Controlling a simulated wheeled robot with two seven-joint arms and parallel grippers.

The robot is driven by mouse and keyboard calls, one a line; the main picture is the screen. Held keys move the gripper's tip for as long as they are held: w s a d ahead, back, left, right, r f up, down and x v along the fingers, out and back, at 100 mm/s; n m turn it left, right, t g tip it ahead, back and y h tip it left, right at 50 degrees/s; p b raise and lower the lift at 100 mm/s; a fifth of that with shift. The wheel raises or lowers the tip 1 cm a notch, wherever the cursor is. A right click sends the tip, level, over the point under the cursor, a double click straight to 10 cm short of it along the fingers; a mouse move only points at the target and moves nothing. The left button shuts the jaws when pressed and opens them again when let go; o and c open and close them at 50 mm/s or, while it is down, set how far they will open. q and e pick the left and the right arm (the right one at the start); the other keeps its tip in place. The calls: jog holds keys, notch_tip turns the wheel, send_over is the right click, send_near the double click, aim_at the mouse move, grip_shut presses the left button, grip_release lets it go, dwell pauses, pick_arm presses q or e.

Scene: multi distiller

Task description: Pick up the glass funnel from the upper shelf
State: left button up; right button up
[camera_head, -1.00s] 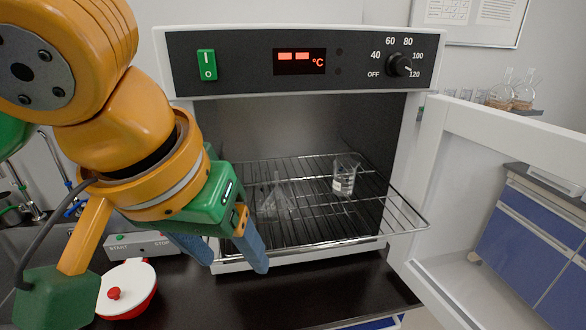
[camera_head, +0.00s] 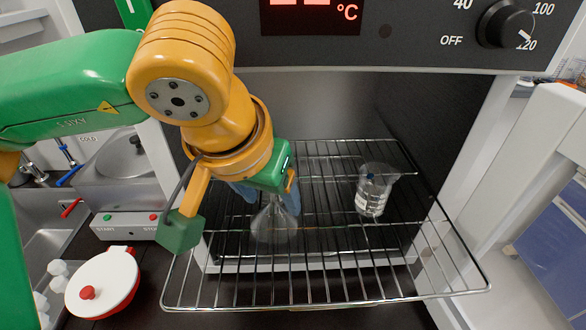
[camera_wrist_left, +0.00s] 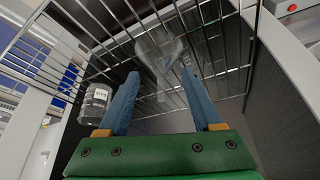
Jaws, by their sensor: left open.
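The clear glass funnel (camera_head: 272,228) sits on the wire shelf (camera_head: 330,290) inside the open oven, stem up. My left gripper (camera_head: 267,196) is in front of the oven opening, close to the funnel's stem, with its blue fingers partly hidden behind its green body. In the left wrist view the two fingers (camera_wrist_left: 160,74) are spread apart and empty, and the funnel (camera_wrist_left: 158,48) shows just beyond the tips. My right gripper is not in view.
A glass beaker (camera_head: 372,190) with a label stands on the same shelf to the right of the funnel. The shelf sticks out toward me. The oven's control panel (camera_head: 400,35) overhangs above. A white and red pan (camera_head: 103,283) is at lower left, and the oven door (camera_head: 520,150) is open at right.

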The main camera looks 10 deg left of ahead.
pick_arm(q)
jog(key=shift+w+f, duration=0.4)
jog(key=shift+w, duration=0.25)
jog(key=shift+s+r, duration=0.1)
jog(key=shift+s, duration=0.2)
grip_shut()
